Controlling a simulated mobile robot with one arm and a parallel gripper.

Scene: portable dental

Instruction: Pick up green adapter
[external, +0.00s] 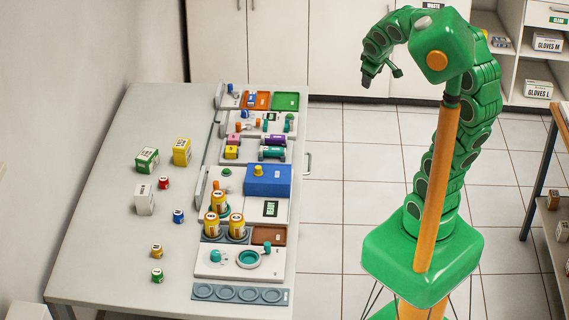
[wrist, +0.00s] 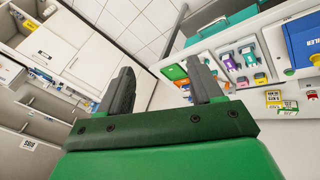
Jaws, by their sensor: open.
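My gripper (external: 376,72) is raised in the air to the right of the white table in the external view, well apart from everything on it. In the wrist view its two dark fingers (wrist: 162,84) are spread, with nothing between them. A small green upright piece (external: 289,121) stands at the right of the upper panel on the table; it may be the green adapter, but it is too small to be sure. The wrist view shows a small green piece (wrist: 247,54) among coloured parts on the panels; I cannot tell whether it is the same one.
The white table (external: 110,225) bears a green tray (external: 286,101), an orange tray (external: 257,100), a blue box (external: 268,180), yellow canisters (external: 237,227) and loose small boxes and jars. Cabinets (external: 280,40) stand behind. Tiled floor (external: 340,190) lies clear between the table and me.

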